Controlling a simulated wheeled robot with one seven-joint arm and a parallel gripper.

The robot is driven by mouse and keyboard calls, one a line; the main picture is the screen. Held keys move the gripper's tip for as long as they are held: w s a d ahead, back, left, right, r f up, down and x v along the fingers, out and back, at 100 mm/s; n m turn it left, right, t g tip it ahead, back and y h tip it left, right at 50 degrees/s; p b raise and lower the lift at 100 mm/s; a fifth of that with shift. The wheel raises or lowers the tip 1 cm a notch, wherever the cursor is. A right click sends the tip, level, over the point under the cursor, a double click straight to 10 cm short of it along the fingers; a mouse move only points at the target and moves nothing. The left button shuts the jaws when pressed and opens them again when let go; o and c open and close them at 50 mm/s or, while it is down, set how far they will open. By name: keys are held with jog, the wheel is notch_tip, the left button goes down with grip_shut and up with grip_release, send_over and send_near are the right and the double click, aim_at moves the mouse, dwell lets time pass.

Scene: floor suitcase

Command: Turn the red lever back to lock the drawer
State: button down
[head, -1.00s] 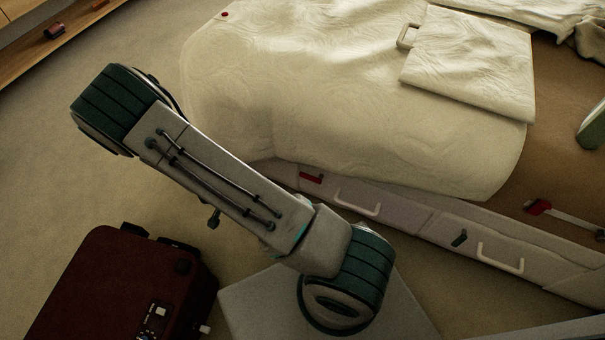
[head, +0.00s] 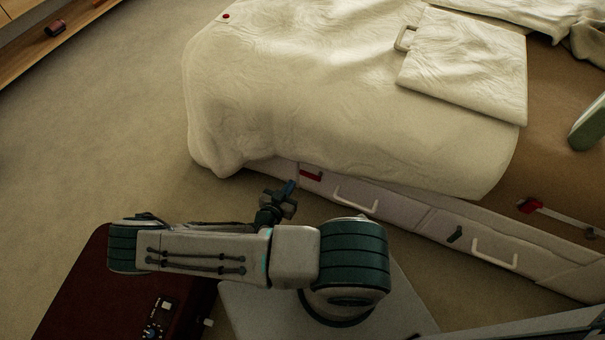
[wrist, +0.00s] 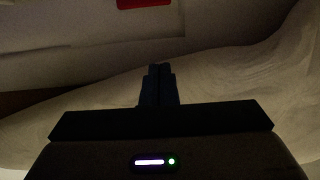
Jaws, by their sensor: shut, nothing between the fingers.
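The red lever (head: 311,175) sits at the left end of the left drawer front, under the bed's draped cover. A red shape, likely the same lever (wrist: 144,3), is cut off by the top edge of the wrist view. The left drawer (head: 380,205) looks flush with the bed side and has a white handle (head: 356,199). My gripper (head: 290,186) is shut and empty, just left of and slightly below the lever in the head view, apart from it. In the wrist view my gripper's fingers (wrist: 160,72) are together, pointing toward the drawer side.
A second drawer with a dark lever (head: 455,234) and white handle (head: 495,252) is to the right. A dark red suitcase (head: 75,290) stands at lower left. The cream cover (head: 330,110) hangs low over the drawers. Carpet at left is clear.

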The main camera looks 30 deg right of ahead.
jog(key=b, duration=0.2)
send_over(310, 176)
jog(key=a, duration=0.3)
notch_tip(310, 176, down, 3)
jog(key=f, duration=0.1)
jog(key=f+b, duration=0.1)
jog(key=f, duration=0.1)
jog(key=shift+w+f+b, duration=0.3)
jog(key=shift+b, duration=0.05)
jog(key=shift+a, duration=0.1)
